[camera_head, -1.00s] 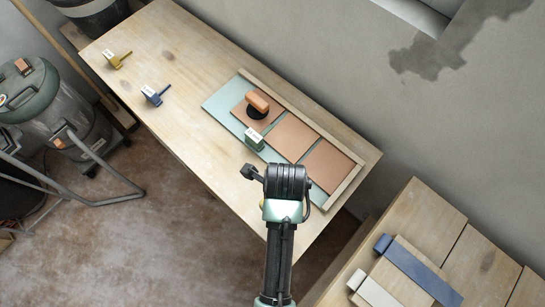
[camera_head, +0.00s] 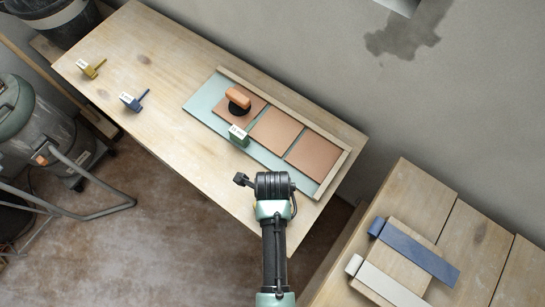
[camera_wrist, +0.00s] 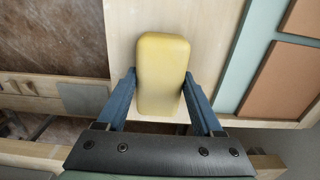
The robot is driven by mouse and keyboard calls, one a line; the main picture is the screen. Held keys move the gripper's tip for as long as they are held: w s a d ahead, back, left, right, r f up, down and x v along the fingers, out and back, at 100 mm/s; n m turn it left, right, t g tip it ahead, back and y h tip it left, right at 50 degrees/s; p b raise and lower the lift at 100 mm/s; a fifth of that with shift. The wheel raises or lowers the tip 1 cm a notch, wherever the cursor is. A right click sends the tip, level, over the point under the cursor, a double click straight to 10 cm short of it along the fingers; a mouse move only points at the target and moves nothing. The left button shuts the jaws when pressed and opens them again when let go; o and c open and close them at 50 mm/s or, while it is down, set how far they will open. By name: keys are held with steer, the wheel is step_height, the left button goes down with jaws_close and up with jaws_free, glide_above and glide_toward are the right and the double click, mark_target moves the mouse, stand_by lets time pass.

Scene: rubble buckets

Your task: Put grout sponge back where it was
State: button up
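The grout sponge is a yellow rounded block (camera_wrist: 162,72) in the wrist view. My gripper (camera_wrist: 160,82) has its two blue fingers against the sponge's sides, and the sponge reaches out past the fingertips. Pale wood of the workbench shows behind it. In the head view my arm's wrist (camera_head: 273,187) is over the near right end of the workbench (camera_head: 165,115) and hides the fingers and nearly all of the sponge. How high the sponge is above the bench is hard to tell.
A light green board (camera_head: 205,100) with terracotta tiles (camera_head: 276,131) lies along the bench's back. A suction-cup tool (camera_head: 238,98) and a green block (camera_head: 239,137) are on it. Blue (camera_head: 131,102) and yellow (camera_head: 91,69) tagged tools lie left. A second wooden table (camera_head: 421,192) stands right.

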steer(key=o, duration=0.4)
steer(key=shift+c, duration=0.2)
step_height(320, 180, up, 12)
steer(key=w+r+n+t, duration=0.7)
steer(key=w+r+t, duration=0.1)
steer(key=w+r, duration=0.8)
steer(key=w+r+n+t, duration=0.3)
steer(key=r, duration=0.5)
steer(key=w+r+n+t, duration=0.2)
steer(key=w+r+t, duration=0.1)
steer(key=r, duration=0.5)
steer(key=s+r+n+t, duration=0.3)
steer(key=r+n+t, duration=0.5)
steer(key=r, duration=1.5)
steer(key=s+r+n+t, duration=0.5)
steer(key=s+r, duration=0.4)
steer(key=r, duration=0.4)
steer(key=shift+s+p, duration=0.25)
steer(key=shift+p, duration=0.2)
